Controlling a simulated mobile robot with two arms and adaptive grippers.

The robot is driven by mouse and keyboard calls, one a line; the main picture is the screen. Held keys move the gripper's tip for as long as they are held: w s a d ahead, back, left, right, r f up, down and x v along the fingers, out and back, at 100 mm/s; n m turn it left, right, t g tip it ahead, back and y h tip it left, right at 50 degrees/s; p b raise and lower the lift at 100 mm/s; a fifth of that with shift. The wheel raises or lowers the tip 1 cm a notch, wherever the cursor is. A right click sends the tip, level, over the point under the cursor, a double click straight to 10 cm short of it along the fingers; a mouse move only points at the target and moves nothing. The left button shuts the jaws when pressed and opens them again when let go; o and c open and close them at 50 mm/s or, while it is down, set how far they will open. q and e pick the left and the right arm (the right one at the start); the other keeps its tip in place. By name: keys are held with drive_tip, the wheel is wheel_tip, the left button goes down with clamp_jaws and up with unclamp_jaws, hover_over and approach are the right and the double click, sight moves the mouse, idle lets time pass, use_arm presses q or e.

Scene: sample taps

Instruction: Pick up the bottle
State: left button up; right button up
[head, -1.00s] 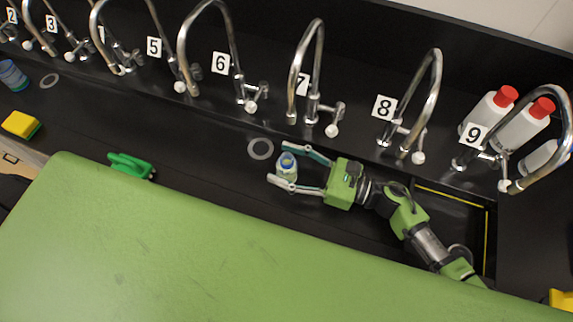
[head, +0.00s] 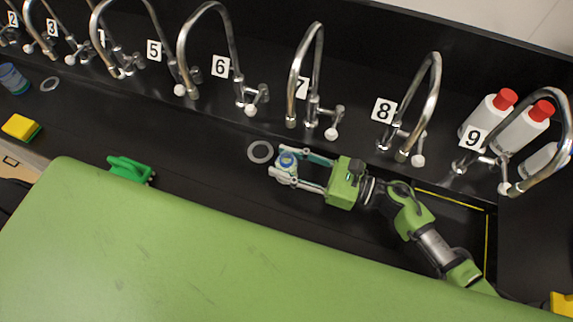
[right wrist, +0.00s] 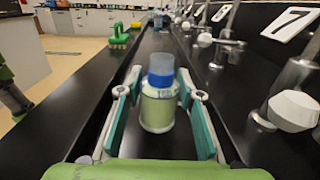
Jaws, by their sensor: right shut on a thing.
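A small bottle with a blue cap (head: 287,160) stands upright on the black bench, between the fingers of my right gripper (head: 285,167). In the right wrist view the bottle (right wrist: 159,104) has a pale greenish body and a clear-and-blue top. The teal fingers of my right gripper (right wrist: 160,105) lie on both sides of it. In the head view the fingers are closed on the bottle's sides. My left gripper is not in view.
Taps with number labels, such as tap 7 (head: 316,75), line the back. A ring (head: 260,152) lies left of the bottle. A green brush (head: 130,168), yellow sponge (head: 20,127) and blue bottle (head: 13,78) are further left. White red-capped bottles (head: 521,128) stand right.

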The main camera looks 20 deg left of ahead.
drive_tip(key=s+d+r+b, duration=0.4)
drive_tip(key=s+d+r, duration=0.4)
drive_tip(key=s+r, duration=0.3)
drive_tip(key=shift+d, duration=0.35)
